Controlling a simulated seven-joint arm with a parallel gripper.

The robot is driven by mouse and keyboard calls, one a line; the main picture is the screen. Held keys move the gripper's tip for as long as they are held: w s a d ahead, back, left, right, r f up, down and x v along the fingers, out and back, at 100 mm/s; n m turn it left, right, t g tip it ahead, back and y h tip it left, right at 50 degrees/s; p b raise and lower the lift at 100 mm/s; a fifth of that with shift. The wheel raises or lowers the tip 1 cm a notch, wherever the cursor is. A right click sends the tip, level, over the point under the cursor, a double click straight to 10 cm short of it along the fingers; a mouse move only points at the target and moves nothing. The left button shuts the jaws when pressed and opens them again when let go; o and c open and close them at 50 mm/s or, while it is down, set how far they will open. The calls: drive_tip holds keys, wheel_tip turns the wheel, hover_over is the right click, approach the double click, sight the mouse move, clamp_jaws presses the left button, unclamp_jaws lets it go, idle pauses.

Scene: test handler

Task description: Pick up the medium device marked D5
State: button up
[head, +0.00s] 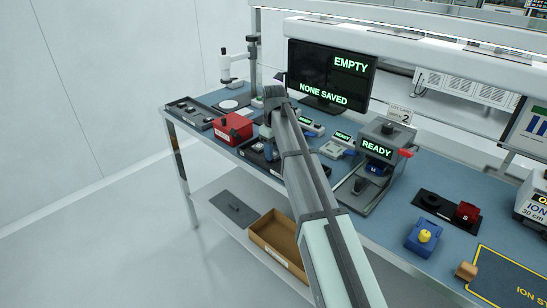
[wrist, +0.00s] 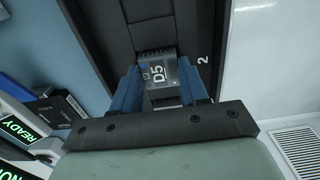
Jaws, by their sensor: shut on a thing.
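The medium device marked D5 (wrist: 158,68) is a small grey block with white lettering and metal pins along one edge. It shows in the wrist view between the two blue fingers of my gripper (wrist: 160,84), which is shut on it. It is over a black tray (wrist: 95,22) with a white 2 on its rim; I cannot tell whether it still touches the tray. In the head view my arm hides the device and much of the tray (head: 249,157), near the bench's front edge.
A red box (head: 233,128) stands left of the tray. Units reading READY (head: 376,148) stand to the right, with a monitor (head: 331,73) behind. A brown bin (head: 284,238) sits on the lower shelf. A blue block with a yellow knob (head: 424,236) is further right.

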sight(275, 154)
drive_tip(key=shift+r, duration=2.45)
drive_tip(key=shift+d, duration=0.1)
